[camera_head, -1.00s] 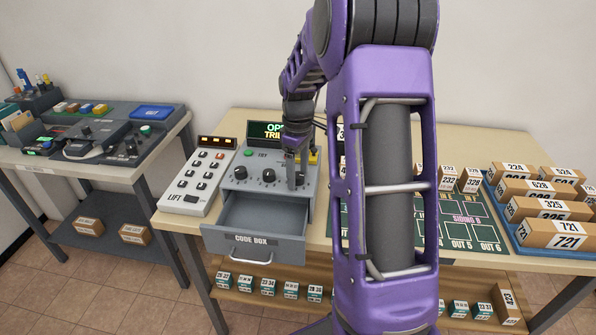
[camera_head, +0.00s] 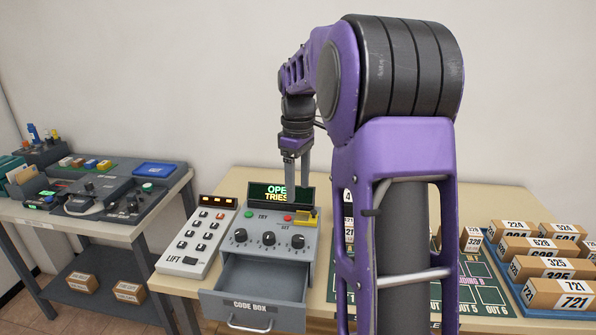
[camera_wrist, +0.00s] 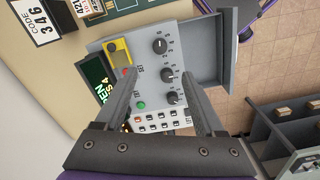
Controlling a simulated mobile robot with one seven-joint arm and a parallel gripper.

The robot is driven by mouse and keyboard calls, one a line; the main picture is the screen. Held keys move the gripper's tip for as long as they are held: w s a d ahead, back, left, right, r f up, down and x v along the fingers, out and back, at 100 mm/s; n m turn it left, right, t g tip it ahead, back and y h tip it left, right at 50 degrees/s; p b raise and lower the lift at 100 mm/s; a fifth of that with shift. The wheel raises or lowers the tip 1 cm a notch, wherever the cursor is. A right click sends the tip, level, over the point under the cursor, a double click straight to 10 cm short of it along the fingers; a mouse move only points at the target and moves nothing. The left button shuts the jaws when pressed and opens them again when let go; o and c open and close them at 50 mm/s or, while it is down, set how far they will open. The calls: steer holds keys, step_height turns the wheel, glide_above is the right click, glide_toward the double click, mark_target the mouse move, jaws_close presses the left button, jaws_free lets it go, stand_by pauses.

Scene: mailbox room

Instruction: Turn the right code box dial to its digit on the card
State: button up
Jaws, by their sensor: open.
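The grey code box (camera_head: 262,262) stands on the table with three black dials in a row. Its right dial (camera_head: 298,241) is uncovered; it also shows in the wrist view (camera_wrist: 160,46). Its exact pointer setting is too small to read. The box's display (camera_head: 281,196) is lit green and yellow, partly hidden by my fingers. My gripper (camera_head: 297,182) is open and empty, raised above the back of the box, pointing down. In the wrist view its fingers straddle the dial panel, touching nothing. A white card reading 346 (camera_wrist: 40,22) shows in the wrist view.
The code box drawer (camera_head: 253,310) is pulled out and looks empty. A white LIFT keypad (camera_head: 200,238) stands at its left. A blue tray (camera_head: 527,300) of numbered boxes is at the right. A second table (camera_head: 90,231) stands at the left.

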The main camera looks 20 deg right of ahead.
step_height(320, 180, up, 3)
steer(key=shift+f, duration=0.2)
stand_by(0.4)
